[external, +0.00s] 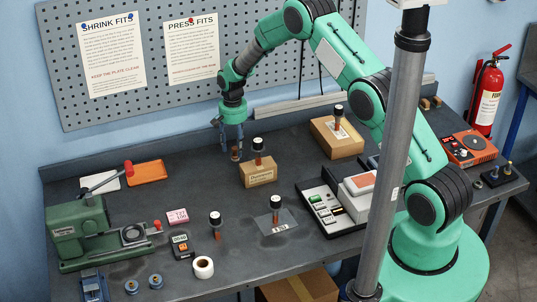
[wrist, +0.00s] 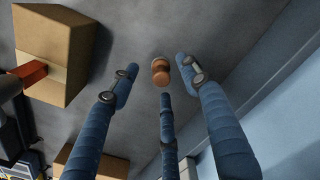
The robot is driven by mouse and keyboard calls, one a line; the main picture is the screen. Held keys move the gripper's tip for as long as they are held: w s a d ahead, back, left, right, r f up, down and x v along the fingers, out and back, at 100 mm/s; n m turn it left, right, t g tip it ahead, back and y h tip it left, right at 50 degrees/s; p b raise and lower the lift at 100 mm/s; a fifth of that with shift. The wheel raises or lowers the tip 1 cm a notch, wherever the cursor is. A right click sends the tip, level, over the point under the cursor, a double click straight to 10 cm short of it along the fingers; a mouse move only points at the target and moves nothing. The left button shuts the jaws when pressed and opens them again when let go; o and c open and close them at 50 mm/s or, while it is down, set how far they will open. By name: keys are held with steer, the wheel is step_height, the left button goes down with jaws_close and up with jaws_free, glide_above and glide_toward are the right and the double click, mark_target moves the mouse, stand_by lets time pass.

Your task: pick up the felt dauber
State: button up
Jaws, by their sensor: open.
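A small brown, two-part piece (wrist: 160,71) shows in the wrist view on the grey bench, just beyond my fingertips. In the external view a small brown piece (external: 236,154) shows low at my fingers. I cannot tell for sure whether it is the felt dauber. My gripper (external: 229,146) points down over the back of the bench, left of the nearer cardboard box. In the wrist view my gripper (wrist: 158,83) is open, its blue fingers spread apart with nothing held between them. Similar black-capped brown pieces stand elsewhere, one on the bench (external: 215,222).
The nearer box (external: 258,176) and a farther box (external: 325,142) each carry a black-capped piece. A green press (external: 80,235) stands at left, an orange tray (external: 147,172) behind it. The pegboard wall (external: 150,98) rises close behind my gripper.

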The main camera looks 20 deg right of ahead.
mark_target(234, 148)
steer(key=shift+f, duration=1.85)
steer(key=c, duration=1.1)
